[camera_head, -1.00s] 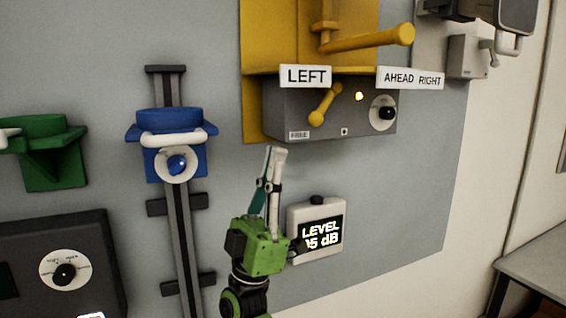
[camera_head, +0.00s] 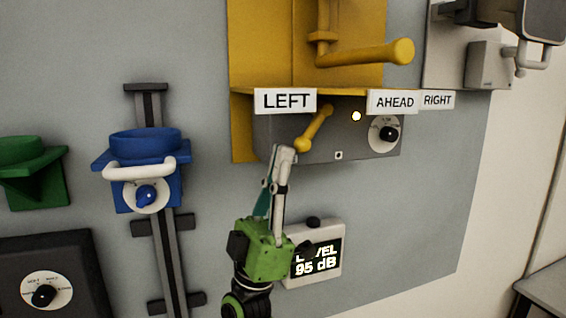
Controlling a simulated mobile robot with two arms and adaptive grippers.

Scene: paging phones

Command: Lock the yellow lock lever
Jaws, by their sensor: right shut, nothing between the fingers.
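The yellow lock lever (camera_head: 314,128) is on the front of a grey box (camera_head: 350,148) under a yellow bracket (camera_head: 245,130). It tilts, with its upper end to the right and its round lower end to the left. My right gripper (camera_head: 284,150) is shut and empty. Its fingertips point up, just below and left of the lever's lower end. I cannot tell whether they touch it. My left gripper is not in view.
A larger yellow handle (camera_head: 365,54) sticks out above, behind the signs LEFT (camera_head: 286,100) and AHEAD (camera_head: 393,103). A level display (camera_head: 317,258) is right of my gripper. A blue holder (camera_head: 145,165) on a rail stands to the left.

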